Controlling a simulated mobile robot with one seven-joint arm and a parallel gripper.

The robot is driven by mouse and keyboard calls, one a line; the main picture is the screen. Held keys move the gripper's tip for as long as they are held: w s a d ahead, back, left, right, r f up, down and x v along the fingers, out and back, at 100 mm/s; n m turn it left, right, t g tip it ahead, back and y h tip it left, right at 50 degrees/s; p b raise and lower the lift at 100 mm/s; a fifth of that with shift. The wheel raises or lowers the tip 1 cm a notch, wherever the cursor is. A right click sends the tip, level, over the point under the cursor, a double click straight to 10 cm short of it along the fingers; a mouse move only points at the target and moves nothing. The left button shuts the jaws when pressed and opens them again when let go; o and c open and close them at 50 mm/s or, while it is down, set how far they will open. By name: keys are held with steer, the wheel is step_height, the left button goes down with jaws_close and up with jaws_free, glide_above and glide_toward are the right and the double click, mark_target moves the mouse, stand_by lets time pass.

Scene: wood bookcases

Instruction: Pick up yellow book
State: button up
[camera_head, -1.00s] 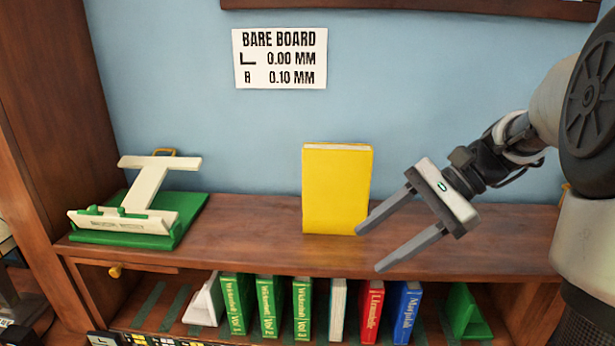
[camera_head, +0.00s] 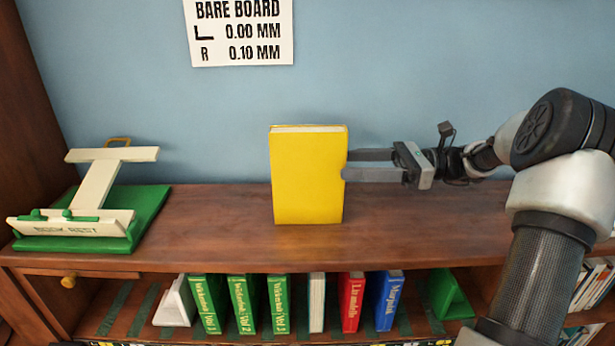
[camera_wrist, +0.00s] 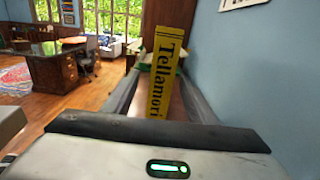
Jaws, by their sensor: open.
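The yellow book (camera_head: 308,178) stands upright on the top of the wooden bookcase, its cover facing the head camera. My gripper (camera_head: 346,164) is level with the book at its right edge, fingers pointing left. The fingertips reach the book's edge, one behind it and one at its front side. In the wrist view the yellow spine (camera_wrist: 163,73), lettered "Tellamori", stands between the two open fingers. Whether the fingers touch the book I cannot tell.
A green stand with a cream rest (camera_head: 150,215) sits at the left of the shelf top (camera_head: 225,238). Several green books (camera_head: 241,303), a red book (camera_head: 351,300) and a blue book (camera_head: 388,300) stand on the lower shelf. A blue wall (camera_head: 400,80) is close behind.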

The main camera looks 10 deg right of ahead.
mark_target(308, 163)
steer(key=a, duration=0.3)
steer(key=w+a, duration=0.1)
steer(key=a, duration=0.2)
steer(key=w+a, duration=0.1)
steer(key=a, duration=0.2)
steer(key=shift+a+p, duration=0.15)
steer(key=shift+p, duration=0.15)
steer(key=shift+r, duration=0.15)
jaws_close()
